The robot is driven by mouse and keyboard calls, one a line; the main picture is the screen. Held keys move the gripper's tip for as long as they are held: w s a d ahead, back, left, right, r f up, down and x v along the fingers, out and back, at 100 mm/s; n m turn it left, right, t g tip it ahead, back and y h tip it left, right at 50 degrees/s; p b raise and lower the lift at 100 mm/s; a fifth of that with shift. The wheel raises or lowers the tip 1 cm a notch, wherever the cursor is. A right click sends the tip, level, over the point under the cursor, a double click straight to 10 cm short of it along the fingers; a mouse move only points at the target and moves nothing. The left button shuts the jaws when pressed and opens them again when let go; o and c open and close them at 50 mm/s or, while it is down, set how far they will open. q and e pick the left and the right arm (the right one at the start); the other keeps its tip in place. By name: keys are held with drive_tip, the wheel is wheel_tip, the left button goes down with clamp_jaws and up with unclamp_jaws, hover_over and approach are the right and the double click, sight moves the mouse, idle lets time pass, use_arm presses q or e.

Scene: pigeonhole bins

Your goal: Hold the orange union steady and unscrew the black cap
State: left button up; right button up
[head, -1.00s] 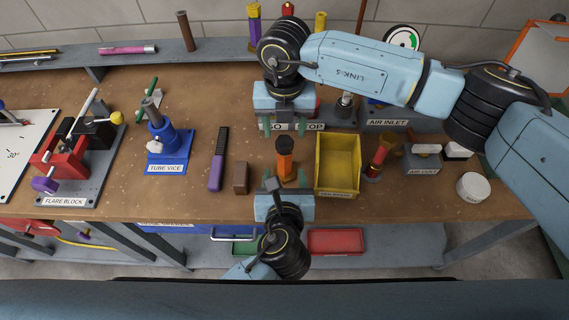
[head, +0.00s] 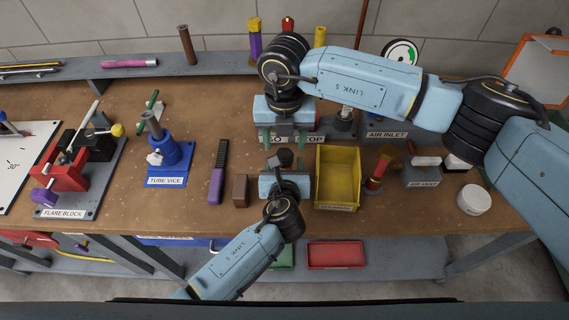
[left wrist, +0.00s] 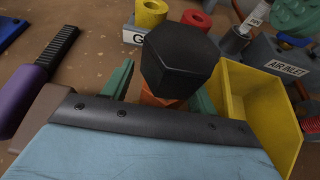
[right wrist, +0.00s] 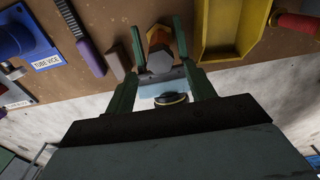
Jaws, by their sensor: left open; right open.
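The orange union (left wrist: 155,99) stands upright on the bench with the black six-sided cap (left wrist: 180,62) on top. In the head view the cap (head: 285,158) shows just beyond my left gripper (head: 285,168), which hides most of the union. My left gripper is open, its green fingers on either side of the union in the left wrist view; contact cannot be told. My right gripper (head: 288,138) is open and empty, farther back. In the right wrist view the cap (right wrist: 160,63) appears beyond and between my right fingers, with orange (right wrist: 158,38) behind it.
A yellow bin (head: 338,178) stands close right of the union. A brown block (head: 240,189) and a purple-handled tool (head: 217,180) lie to its left. The blue tube vice (head: 163,150) is farther left. A labelled block with plugs is behind, partly hidden by my right arm.

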sight(285, 154)
use_arm(q)
drive_tip(key=shift+c, duration=0.5)
drive_tip(key=c, duration=1.2)
drive_tip(key=shift+o, duration=0.2)
drive_tip(key=shift+s+f, duration=0.1)
drive_tip(key=shift+f, duration=0.05)
drive_tip(key=o, duration=0.6)
drive_tip(key=c, duration=0.5)
use_arm(e)
drive_tip(key=shift+c, duration=0.2)
drive_tip(key=shift+f, duration=0.1)
drive_tip(key=shift+f, duration=2.05)
